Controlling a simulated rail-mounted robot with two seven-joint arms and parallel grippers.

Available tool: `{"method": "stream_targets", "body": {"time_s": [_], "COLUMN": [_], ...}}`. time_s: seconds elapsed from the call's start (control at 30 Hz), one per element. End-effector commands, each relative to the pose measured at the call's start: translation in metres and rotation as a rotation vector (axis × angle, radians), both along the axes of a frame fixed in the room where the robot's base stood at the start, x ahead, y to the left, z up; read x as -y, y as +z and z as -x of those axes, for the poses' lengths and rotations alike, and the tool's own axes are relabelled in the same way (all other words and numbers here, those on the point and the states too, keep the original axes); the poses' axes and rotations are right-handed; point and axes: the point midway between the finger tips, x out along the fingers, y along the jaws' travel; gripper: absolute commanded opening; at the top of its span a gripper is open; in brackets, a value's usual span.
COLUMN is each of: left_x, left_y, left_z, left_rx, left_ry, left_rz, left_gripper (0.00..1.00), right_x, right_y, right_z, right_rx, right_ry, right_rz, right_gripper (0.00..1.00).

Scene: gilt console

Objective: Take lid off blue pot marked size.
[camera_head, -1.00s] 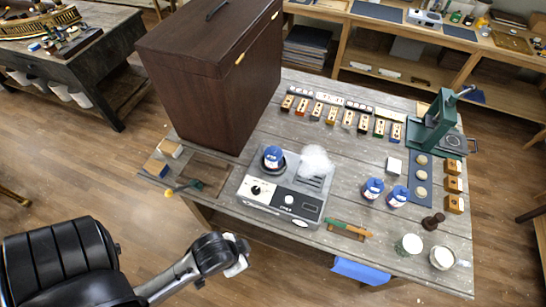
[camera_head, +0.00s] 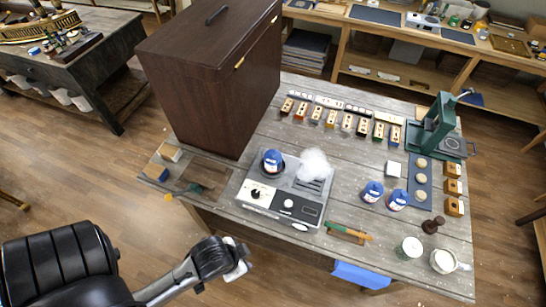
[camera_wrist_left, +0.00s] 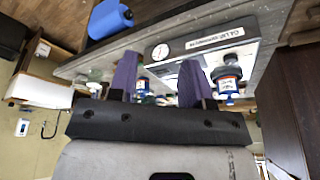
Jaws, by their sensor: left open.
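Three blue pots show in the head view. One pot (camera_head: 272,159) sits in the grey heater (camera_head: 258,216) at the table's front, and two pots, one at left (camera_head: 373,191) and one at right (camera_head: 398,199), stand on the bare table to its right. Their labels are too small to read. My left gripper (camera_head: 236,262) is in front of the table edge, apart from all pots. In the left wrist view its purple fingers (camera_wrist_left: 158,80) are open and empty. A labelled blue pot (camera_wrist_left: 228,76) shows beyond, right of the fingers. My right gripper is out of view.
A tall dark brown case (camera_head: 211,80) stands left of the heater. A green press (camera_head: 432,125) stands at the right, with small wooden blocks along the back.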

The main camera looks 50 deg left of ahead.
Motion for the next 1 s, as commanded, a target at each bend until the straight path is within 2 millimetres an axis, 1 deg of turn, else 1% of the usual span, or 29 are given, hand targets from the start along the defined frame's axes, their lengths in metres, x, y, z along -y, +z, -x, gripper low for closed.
{"method": "stream_targets", "body": {"time_s": [0.03, 0.1, 0.13, 0.33, 0.37, 0.47, 0.57, 0.6, 0.67, 0.7, 0.77, 0.8, 0.87, 0.9, 0.97, 1.0], "left_x": [0.0, 0.0, 0.0, 0.0, 0.0, 0.0, -0.002, -0.005, -0.01, -0.013, -0.017, -0.018, -0.021, -0.023, -0.027, -0.03], "left_y": [0.0, 0.0, 0.0, 0.0, 0.0, 0.004, 0.016, 0.025, 0.041, 0.054, 0.075, 0.09, 0.112, 0.124, 0.143, 0.155], "left_z": [0.0, 0.0, 0.0, 0.0, -0.002, -0.02, -0.055, -0.074, -0.103, -0.123, -0.15, -0.166, -0.189, -0.205, -0.226, -0.241], "left_rx": [0.0, 0.0, 0.0, 0.0, 0.005, 0.048, 0.138, 0.188, 0.272, 0.329, 0.416, 0.471, 0.547, 0.589, 0.646, 0.679], "left_ry": [0.0, 0.0, 0.0, 0.0, 0.0, 0.0, -0.004, -0.01, -0.019, -0.029, -0.049, -0.064, -0.085, -0.099, -0.117, -0.126], "left_rz": [0.0, 0.0, 0.0, 0.0, 0.0, 0.0, -0.008, -0.017, -0.039, -0.055, -0.082, -0.102, -0.134, -0.159, -0.202, -0.234], "left_gripper": [0.5, 0.56, 0.58, 0.58, 0.58, 0.58, 0.58, 0.58, 0.58, 0.58, 0.58, 0.58, 0.58, 0.58, 0.58, 0.58], "right_x": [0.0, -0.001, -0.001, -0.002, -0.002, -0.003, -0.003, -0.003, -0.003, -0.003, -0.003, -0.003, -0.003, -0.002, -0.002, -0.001], "right_y": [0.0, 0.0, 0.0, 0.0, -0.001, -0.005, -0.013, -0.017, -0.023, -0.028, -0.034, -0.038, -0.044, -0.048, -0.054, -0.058], "right_z": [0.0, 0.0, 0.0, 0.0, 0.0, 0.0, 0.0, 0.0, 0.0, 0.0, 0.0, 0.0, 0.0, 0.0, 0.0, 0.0], "right_rx": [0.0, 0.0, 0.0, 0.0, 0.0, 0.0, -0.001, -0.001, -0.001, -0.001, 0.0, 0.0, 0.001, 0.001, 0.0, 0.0], "right_ry": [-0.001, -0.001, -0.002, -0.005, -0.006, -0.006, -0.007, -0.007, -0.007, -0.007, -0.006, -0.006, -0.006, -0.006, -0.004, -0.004], "right_rz": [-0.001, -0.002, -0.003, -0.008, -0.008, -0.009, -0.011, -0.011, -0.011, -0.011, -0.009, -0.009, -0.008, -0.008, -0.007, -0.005], "right_gripper": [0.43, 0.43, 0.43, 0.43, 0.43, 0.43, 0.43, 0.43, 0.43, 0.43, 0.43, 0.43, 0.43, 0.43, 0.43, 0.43]}}
